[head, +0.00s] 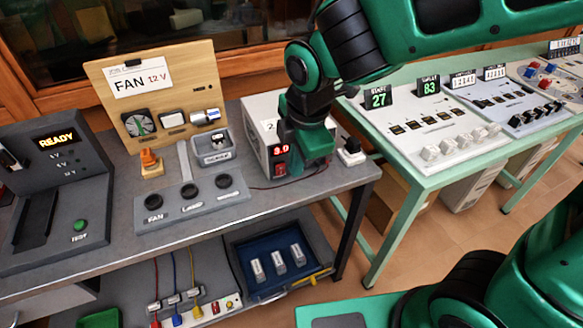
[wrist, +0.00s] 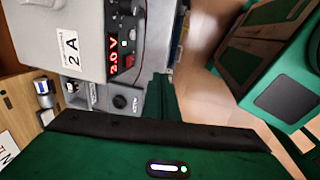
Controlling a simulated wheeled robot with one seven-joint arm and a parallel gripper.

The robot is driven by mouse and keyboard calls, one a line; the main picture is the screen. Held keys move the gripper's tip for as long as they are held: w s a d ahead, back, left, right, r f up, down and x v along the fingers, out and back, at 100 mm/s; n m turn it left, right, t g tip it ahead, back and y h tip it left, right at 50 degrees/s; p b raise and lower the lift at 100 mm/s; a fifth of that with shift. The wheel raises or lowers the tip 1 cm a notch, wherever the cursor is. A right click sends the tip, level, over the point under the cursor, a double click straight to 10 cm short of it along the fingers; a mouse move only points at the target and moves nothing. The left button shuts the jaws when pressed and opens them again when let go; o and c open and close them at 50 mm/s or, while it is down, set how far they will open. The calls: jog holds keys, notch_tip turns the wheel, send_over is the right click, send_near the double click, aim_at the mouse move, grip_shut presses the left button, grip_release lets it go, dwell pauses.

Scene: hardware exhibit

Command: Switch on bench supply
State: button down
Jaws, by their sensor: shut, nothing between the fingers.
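The bench supply is a pale box marked 2 A, standing at the right end of the grey bench in the head view (head: 259,112) and at upper left in the wrist view (wrist: 45,30). Its red display (head: 281,150) is lit and reads 3.0 V in the wrist view (wrist: 113,60). A red switch (head: 280,168) sits below the display. A small green light glows beside the display in the wrist view. My gripper (head: 302,168) is shut and empty, just right of the switch at the supply's front. Contact with the switch cannot be told. The arm hides the supply's right part.
A grey panel with several black knobs (head: 190,203) lies left of the supply, before the wooden FAN 12 V board (head: 157,85). A black-topped switch (head: 351,152) stands right of my gripper. A pale green table (head: 420,180) stands across a gap at right.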

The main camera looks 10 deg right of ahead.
jog(key=shift+s+v, duration=0.25)
jog(key=shift+v, duration=0.9)
jog(key=s+d+m+g+h, duration=0.1)
jog(key=s+d+m, duration=0.1)
jog(key=d+m, duration=1.5)
jog(key=s+d+m+g, duration=0.1)
jog(key=s+d+m, duration=0.9)
jog(key=d, duration=0.7)
jog(key=s, duration=0.2)
jog(key=shift+s+f+m, duration=0.3)
jog(key=shift+s+f, duration=0.1)
